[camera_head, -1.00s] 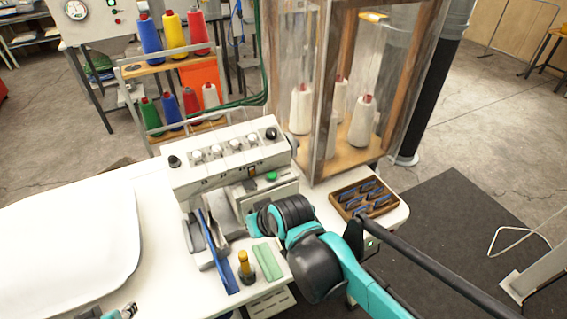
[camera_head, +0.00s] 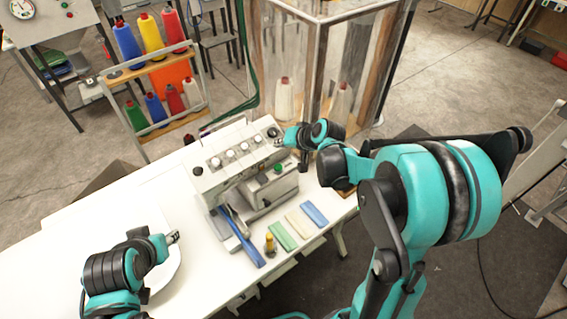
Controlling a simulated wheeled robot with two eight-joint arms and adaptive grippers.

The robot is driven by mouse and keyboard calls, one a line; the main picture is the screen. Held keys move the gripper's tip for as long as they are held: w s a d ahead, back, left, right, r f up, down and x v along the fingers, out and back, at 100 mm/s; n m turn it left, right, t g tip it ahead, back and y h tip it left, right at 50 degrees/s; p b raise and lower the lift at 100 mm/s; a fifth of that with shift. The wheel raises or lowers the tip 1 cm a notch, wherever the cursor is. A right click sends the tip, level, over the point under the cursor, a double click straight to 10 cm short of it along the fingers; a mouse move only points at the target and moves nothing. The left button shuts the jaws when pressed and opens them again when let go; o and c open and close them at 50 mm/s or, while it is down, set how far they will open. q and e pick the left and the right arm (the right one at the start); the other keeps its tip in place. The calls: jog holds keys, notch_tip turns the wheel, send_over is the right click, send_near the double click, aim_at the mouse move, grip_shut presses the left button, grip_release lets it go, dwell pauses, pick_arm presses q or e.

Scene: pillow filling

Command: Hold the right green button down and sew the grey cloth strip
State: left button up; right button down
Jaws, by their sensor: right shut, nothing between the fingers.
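The white sewing machine (camera_head: 240,180) stands on the white table. A green button (camera_head: 278,168) shows on its right front part. My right gripper (camera_head: 279,143) is shut and empty, beside the right end of the machine's top, above and behind the green button; I cannot tell whether it touches the machine. A pale strip (camera_head: 299,222), greyish or cream, lies flat between a green strip (camera_head: 282,236) and a blue strip (camera_head: 315,213), right of the machine's front. My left gripper (camera_head: 175,237) is over the white pillow (camera_head: 170,265), and its fingers are too small to read.
A clear cabinet (camera_head: 300,60) with white cones and a rack of coloured spools (camera_head: 155,75) stand behind. The tabletop left of the machine is mostly clear.

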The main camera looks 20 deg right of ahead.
jog(key=shift+f, duration=0.1)
jog(key=b, duration=0.6)
send_near(276, 164)
jog(key=w, duration=0.1)
jog(key=w+a+f, duration=0.1)
jog(key=w, duration=0.1)
jog(key=w+a+f, duration=0.1)
jog(key=shift+w+a, duration=0.15)
jog(key=shift+f+b, duration=0.5)
dwell(0.5)
jog(key=shift+f+b, duration=0.4)
jog(key=shift+b, duration=0.1)
jog(key=shift+f+b, duration=0.5)
dwell(0.6)
jog(key=shift+r, duration=0.15)
dwell(2.8)
jog(key=shift+r+p, duration=0.65)
jog(key=shift+r, duration=0.15)
